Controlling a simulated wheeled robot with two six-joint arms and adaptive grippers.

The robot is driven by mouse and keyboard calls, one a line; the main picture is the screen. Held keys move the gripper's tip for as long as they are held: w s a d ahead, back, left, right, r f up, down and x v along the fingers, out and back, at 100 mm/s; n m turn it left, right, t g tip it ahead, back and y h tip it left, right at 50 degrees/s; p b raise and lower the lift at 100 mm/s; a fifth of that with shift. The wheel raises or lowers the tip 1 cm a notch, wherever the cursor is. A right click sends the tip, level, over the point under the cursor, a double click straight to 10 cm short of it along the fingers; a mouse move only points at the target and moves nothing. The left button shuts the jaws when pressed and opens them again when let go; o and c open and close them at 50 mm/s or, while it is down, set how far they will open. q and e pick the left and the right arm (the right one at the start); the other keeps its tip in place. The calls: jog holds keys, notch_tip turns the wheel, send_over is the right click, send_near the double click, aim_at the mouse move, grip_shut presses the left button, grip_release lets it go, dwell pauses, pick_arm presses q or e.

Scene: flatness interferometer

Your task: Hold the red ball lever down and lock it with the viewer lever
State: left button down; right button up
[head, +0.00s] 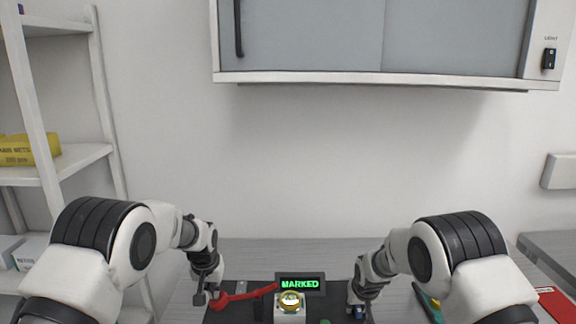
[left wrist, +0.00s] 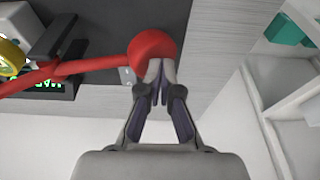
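The red ball (left wrist: 152,47) sits on the end of a red lever (left wrist: 75,68), which also shows in the head view (head: 250,294). My left gripper (head: 208,293) is at the ball; in the left wrist view its fingertips (left wrist: 161,72) are drawn together against or just over the ball's edge, not around it. A yellow-ringed viewer (head: 290,299) stands at the lever's inner end; a black lever-like part (left wrist: 54,37) is beside it in the left wrist view. My right gripper (head: 358,308) points down right of the viewer, by a small blue part; its fingers are too small to read.
A display (head: 300,283) reads "MARKED" in green behind the viewer. A shelf unit (head: 60,164) stands at the left, and a cabinet (head: 380,40) hangs above.

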jog(key=shift+c, duration=0.4)
jog(key=n+y, duration=0.1)
jog(key=n, duration=0.3)
jog(key=shift+y, duration=0.4)
jog(key=shift+n, duration=0.4)
